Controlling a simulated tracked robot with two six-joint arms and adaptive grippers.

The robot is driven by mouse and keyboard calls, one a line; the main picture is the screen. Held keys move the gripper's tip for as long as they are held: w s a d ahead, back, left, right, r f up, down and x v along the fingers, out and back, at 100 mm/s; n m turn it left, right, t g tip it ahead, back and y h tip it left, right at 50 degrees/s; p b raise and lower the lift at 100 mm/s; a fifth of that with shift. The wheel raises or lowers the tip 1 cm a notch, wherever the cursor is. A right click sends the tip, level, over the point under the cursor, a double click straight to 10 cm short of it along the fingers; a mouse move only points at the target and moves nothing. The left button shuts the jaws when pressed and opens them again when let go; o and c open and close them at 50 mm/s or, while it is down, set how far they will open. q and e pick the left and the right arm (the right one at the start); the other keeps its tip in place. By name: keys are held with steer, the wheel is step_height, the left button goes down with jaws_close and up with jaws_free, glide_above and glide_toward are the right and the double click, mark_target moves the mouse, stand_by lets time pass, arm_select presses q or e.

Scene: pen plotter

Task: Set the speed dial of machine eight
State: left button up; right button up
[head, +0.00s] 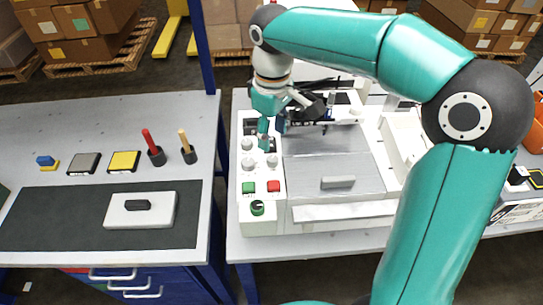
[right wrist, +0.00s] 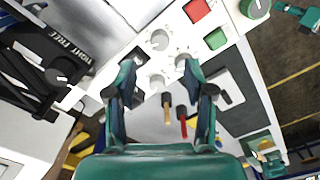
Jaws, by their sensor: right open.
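The machine's control panel (head: 262,222) is white with several light grey dials. Two stand at its left, an upper dial (head: 248,144) and a lower dial (head: 248,163), with another dial (head: 272,160) beside the lower one. I cannot read which is the speed dial. In the right wrist view, a dial (right wrist: 160,40), a second dial (right wrist: 157,82) and a third dial (right wrist: 185,62) lie beyond my fingers. My right gripper (head: 265,132) is open and empty above the panel's back part; its fingers (right wrist: 160,85) show spread. A teal part at the right wrist view's upper right may be my left gripper.
A green button (head: 248,187), red button (head: 273,186) and green knob (head: 257,208) sit on the panel's front. The left bench (head: 105,115) holds tools and a white eraser-like block (head: 140,210).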

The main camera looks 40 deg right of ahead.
mark_target(272, 158)
step_height(272, 158, down, 8)
stand_by(0.5)
steer(key=shift+w, duration=0.1)
jaws_close()
steer(key=shift+a, duration=0.1)
